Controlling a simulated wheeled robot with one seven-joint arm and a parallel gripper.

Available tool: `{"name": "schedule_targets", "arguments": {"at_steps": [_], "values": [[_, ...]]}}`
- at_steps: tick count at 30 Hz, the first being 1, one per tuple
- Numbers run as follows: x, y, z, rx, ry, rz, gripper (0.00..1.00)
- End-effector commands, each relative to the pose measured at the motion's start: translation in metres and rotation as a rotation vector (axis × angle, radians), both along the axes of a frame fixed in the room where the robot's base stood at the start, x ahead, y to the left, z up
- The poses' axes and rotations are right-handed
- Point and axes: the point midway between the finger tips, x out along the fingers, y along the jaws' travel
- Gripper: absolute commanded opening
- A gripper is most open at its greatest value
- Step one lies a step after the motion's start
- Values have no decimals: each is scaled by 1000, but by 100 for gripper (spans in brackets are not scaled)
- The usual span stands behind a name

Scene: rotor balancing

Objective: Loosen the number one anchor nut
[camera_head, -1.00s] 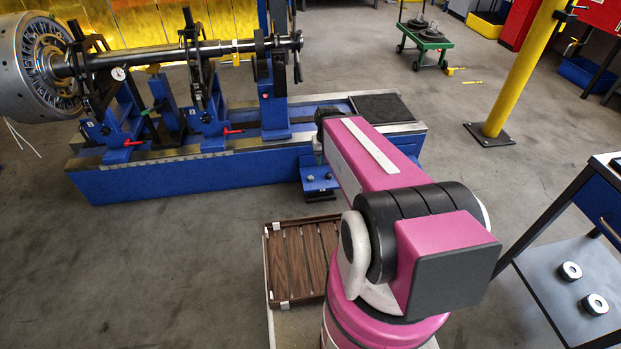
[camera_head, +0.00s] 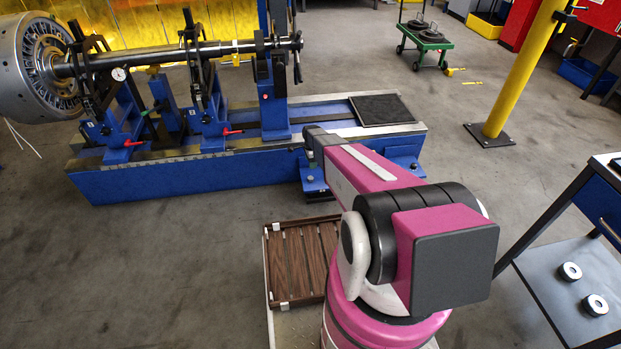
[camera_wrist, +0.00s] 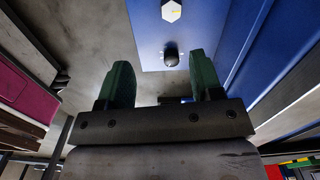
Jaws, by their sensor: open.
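My gripper (camera_wrist: 158,80) shows in the wrist view with two green fingers spread wide and nothing between them. Beyond the fingers is a blue foot plate (camera_wrist: 205,30) on the grey floor. On it are a pale hexagonal piece (camera_wrist: 171,10) at the top edge and a dark rounded stud or nut (camera_wrist: 171,57) nearer the gap between the fingertips, apart from both. No number is readable, so I cannot tell which is the number one anchor nut. In the head view the foot plate (camera_head: 313,181) is partly behind my pink arm, which hides my fingers.
The blue balancing machine bed (camera_head: 180,180) carries a long rotor shaft (camera_head: 160,58) at the left. A slatted wooden pallet (camera_head: 300,260) lies in front of the bed. A table with a lower shelf (camera_head: 560,285) holding two rings stands at right. Open floor lies left.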

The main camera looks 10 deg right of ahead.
Motion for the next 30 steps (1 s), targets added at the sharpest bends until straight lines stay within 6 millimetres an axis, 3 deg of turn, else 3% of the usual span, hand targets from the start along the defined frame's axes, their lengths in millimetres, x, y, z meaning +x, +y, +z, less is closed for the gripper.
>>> {"name": "schedule_targets", "arguments": {"at_steps": [1,4,14,24,30], "values": [[13,0,-14,0,0,-44,60],[19,0,-25,0,0,-101,60],[19,0,-47,0,1,-117,60],[20,0,-105,0,1,-116,60],[19,0,-129,0,0,-116,60]]}}
